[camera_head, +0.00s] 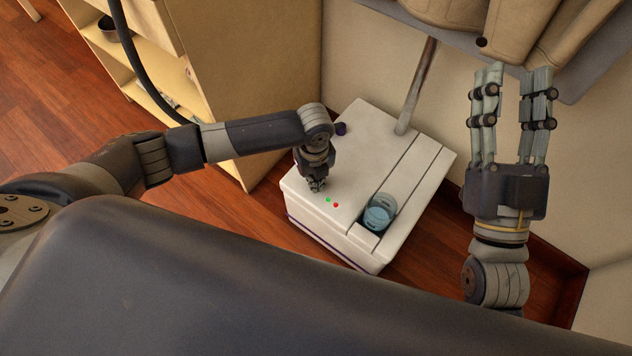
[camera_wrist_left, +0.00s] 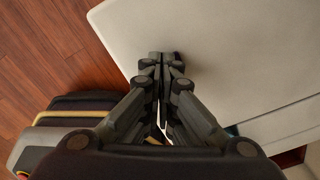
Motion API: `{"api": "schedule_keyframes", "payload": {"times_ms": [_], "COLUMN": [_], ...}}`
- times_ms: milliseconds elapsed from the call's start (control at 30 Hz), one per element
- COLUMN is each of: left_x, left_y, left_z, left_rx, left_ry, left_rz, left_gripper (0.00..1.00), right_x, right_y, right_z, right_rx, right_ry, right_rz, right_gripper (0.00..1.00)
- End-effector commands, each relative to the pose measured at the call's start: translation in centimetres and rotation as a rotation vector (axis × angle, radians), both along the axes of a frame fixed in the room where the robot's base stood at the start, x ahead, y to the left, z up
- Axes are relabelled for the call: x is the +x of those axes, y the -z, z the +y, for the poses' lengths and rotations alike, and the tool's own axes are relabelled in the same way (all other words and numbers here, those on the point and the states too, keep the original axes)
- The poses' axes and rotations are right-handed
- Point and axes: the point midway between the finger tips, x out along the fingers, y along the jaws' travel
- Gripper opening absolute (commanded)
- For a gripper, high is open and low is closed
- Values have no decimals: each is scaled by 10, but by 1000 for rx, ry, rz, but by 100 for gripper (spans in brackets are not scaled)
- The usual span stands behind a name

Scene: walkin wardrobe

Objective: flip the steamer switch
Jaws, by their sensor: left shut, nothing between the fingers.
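The steamer (camera_head: 345,180) is a white box on the floor in the middle of the head view, with a pole rising from its back. A green light (camera_head: 328,200) and a red light (camera_head: 336,205) show on its top near the front edge. My left gripper (camera_head: 317,187) is shut and empty, pointing down at the top just left of the lights. I cannot tell whether it touches. The left wrist view shows its closed fingertips (camera_wrist_left: 161,58) over the white top (camera_wrist_left: 225,60). No switch is clearly visible; the gripper may hide it. My right gripper (camera_head: 512,80) is open and empty, right of the steamer.
A blue-tinted water container (camera_head: 379,214) sits in a recess of the steamer. A dark purple knob (camera_head: 341,129) is near its back left. A wooden cabinet (camera_head: 250,70) stands close on the left. Beige clothes (camera_head: 530,30) hang at the upper right.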

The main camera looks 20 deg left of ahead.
Motion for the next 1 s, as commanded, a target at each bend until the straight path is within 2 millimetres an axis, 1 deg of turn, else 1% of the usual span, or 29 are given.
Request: {"api": "schedule_keyframes", "payload": {"times_ms": [833,933,1000], "left_x": [-1,-1,-1], "left_y": [6,5,4], "left_z": [0,0,1], "left_rx": [1,2,2], "left_ry": [0,0,0], "left_rz": [1,1,1], "left_gripper": [0,0,0], "right_x": [-7,-4,0], "right_y": [-11,-9,-2], "right_z": [-1,0,0], "right_rx": [17,12,2], "right_ry": [-3,-3,-1], "right_rz": [-61,-44,-1], "right_gripper": [40,40,40]}}
